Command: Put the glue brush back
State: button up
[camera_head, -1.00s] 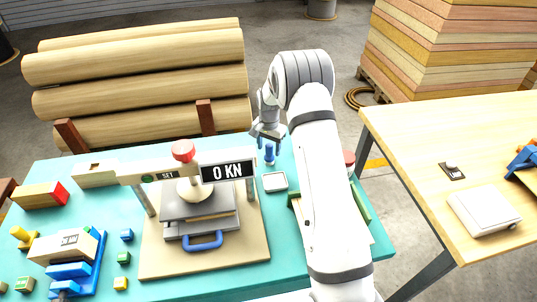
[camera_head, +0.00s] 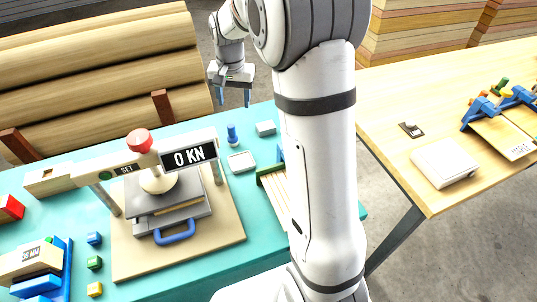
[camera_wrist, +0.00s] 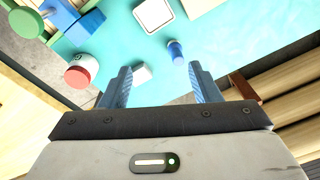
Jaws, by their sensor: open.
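A small blue upright piece (camera_head: 232,135), perhaps the glue brush's handle, stands on the turquoise table top (camera_head: 262,228) behind the white square tray (camera_head: 241,162). I cannot make out bristles. It also shows in the wrist view (camera_wrist: 176,52), beyond my fingers and apart from them. My gripper (camera_head: 234,98) hangs above the far edge of the table with its fingers down. In the wrist view my gripper (camera_wrist: 160,67) is open with nothing between its blue fingers. A red-and-white round pot (camera_wrist: 80,72) stands to the left there; my arm hides it in the head view.
A pale block (camera_head: 266,128) sits right of the blue piece. The press (camera_head: 165,205) with its 0 KN sign stands left of the tray. Logs (camera_head: 100,75) lie behind the table. A green-edged holder (camera_head: 272,186) is partly behind my arm. A wooden table (camera_head: 400,105) is at right.

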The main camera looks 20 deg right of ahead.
jog(key=s+r+n+t, duration=0.1)
jog(key=s+r+n, duration=0.1)
jog(key=s, duration=1.2)
jog(key=s+r+n+t, duration=0.1)
jog(key=s+r+n, duration=0.2)
jog(key=s, duration=1.1)
jog(key=shift+c, duration=0.5)
